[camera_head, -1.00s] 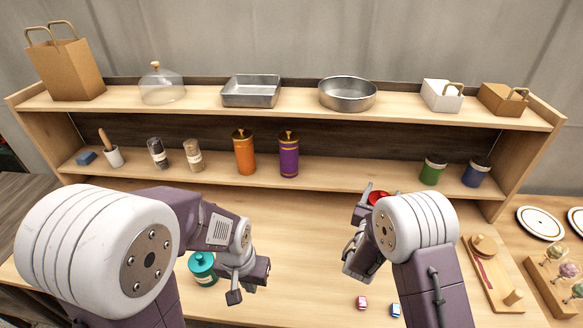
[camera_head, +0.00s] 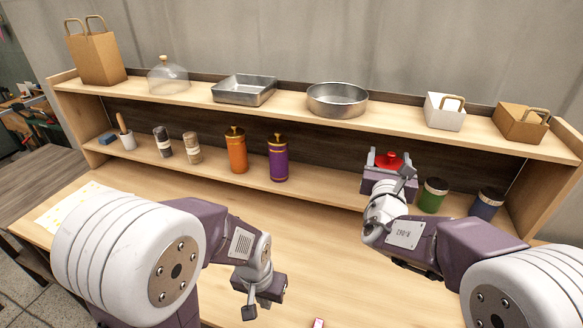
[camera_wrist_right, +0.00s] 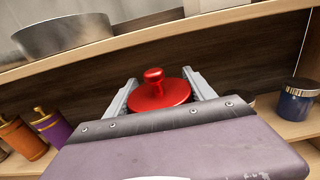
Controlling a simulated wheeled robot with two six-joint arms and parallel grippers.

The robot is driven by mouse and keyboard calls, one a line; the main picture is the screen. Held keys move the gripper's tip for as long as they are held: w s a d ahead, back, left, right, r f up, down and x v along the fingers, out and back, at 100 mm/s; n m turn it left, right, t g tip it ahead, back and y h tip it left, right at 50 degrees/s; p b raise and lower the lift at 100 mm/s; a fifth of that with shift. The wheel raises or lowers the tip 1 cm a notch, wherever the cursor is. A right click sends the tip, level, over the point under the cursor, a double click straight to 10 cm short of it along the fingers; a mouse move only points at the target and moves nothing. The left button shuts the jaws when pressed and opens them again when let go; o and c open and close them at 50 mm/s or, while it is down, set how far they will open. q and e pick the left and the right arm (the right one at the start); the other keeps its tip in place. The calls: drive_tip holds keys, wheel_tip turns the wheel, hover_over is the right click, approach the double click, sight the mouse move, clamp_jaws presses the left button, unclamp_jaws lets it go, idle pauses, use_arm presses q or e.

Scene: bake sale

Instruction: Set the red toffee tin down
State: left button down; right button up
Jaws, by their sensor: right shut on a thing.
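The red toffee tin (camera_head: 387,161) is between the fingers of my right gripper (camera_head: 387,158). Its red lid with a round knob (camera_wrist_right: 160,92) shows in the right wrist view, with a grey finger on each side; the tin's lower body is hidden by the gripper. The right gripper is shut on it, in front of the middle shelf (camera_head: 325,193), left of the green jar. I cannot tell whether the tin touches the shelf. My left gripper (camera_head: 262,300) is low over the worktop and seems empty; its fingers are partly hidden.
A green jar (camera_head: 432,195) and a blue jar (camera_head: 487,204) stand right of the gripper. Purple (camera_head: 278,160) and orange (camera_head: 236,152) canisters stand left, with bare shelf between purple canister and gripper. The upper shelf holds a round pan (camera_head: 337,100) overhead.

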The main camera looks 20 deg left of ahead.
use_arm(q)
drive_tip(key=shift+d, duration=0.15)
use_arm(e)
drive_tip(key=shift+w+d, duration=0.1)
drive_tip(key=shift+d, duration=0.1)
use_arm(q)
drive_tip(key=shift+a+r+p, duration=0.2)
drive_tip(key=shift+r+p, duration=0.55)
use_arm(e)
drive_tip(key=shift+w+a+f, duration=0.85)
drive_tip(key=shift+w+f, duration=0.9)
drive_tip(key=shift+f, duration=0.1)
drive_tip(key=shift+w+a+f, duration=0.85)
drive_tip(key=shift+w+f, duration=0.95)
drive_tip(key=shift+f, duration=0.05)
drive_tip(key=shift+w+a+f, duration=0.85)
drive_tip(key=shift+w+f, duration=0.9)
drive_tip(key=shift+f, duration=0.1)
use_arm(q)
drive_tip(key=shift+f, duration=0.15)
use_arm(e)
drive_tip(key=shift+s+f, duration=0.1)
drive_tip(key=o, duration=1.4)
